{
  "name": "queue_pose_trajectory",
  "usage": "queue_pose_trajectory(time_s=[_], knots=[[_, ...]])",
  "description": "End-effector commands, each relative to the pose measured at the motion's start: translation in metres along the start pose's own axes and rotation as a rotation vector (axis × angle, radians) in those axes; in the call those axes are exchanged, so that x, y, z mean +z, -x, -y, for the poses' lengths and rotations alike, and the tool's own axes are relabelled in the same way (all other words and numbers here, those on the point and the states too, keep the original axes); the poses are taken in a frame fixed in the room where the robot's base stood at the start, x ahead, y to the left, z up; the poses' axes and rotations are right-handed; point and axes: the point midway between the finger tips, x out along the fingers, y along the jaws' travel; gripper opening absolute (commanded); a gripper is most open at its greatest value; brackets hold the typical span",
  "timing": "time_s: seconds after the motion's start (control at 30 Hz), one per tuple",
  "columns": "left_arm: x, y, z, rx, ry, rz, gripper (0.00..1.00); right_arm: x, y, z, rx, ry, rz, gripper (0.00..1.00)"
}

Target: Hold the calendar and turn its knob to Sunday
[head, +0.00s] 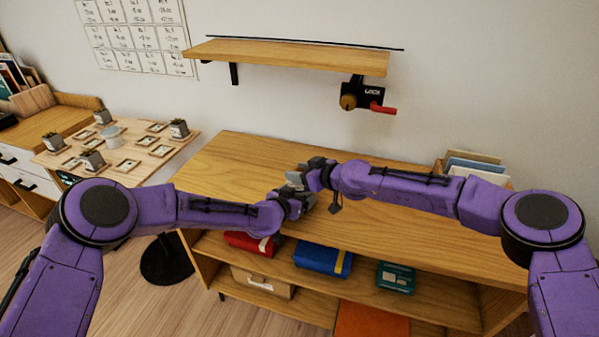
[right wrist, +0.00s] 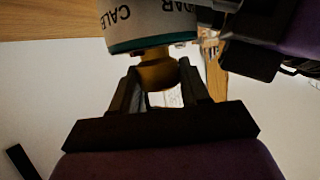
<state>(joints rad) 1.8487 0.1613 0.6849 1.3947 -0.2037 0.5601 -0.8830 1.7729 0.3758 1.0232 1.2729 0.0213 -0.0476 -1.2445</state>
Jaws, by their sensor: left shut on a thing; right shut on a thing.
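The calendar (right wrist: 150,22) is a pale grey drum with a teal band and upside-down CALENDAR lettering in the right wrist view. In the head view only a small pale part of it (head: 294,179) shows between my grippers. Its brass-coloured knob (right wrist: 157,73) sits between the fingers of my right gripper (right wrist: 159,80), which is shut on it. My left gripper (head: 297,198) is shut on the calendar's body, with its contact mostly hidden. My right gripper (head: 313,177) meets it from the right, slightly higher. The day showing on the calendar is not visible.
Both grippers are over a wooden shelf unit (head: 235,160) with a mostly bare top. A wall shelf (head: 290,55) and a black LOCK device with a red handle (head: 382,108) are above. Upright folders (head: 472,165) stand at right. A plant table (head: 125,150) is at left.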

Motion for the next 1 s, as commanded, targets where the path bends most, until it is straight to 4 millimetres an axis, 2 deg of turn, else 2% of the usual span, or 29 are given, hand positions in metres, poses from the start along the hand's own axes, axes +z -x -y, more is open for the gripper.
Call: queue_pose_trajectory(time_s=[0.5,1.0], knots=[[-0.0006,-0.0002,-0.0005,0.001,-0.002,-0.001,0.38,0.0013,-0.0021,0.0058,0.280,-0.119,0.004,0.15],[-0.0011,-0.0002,-0.0005,0.001,0.000,-0.002,0.38,0.0018,-0.0008,0.0037,0.331,-0.140,0.002,0.15]])
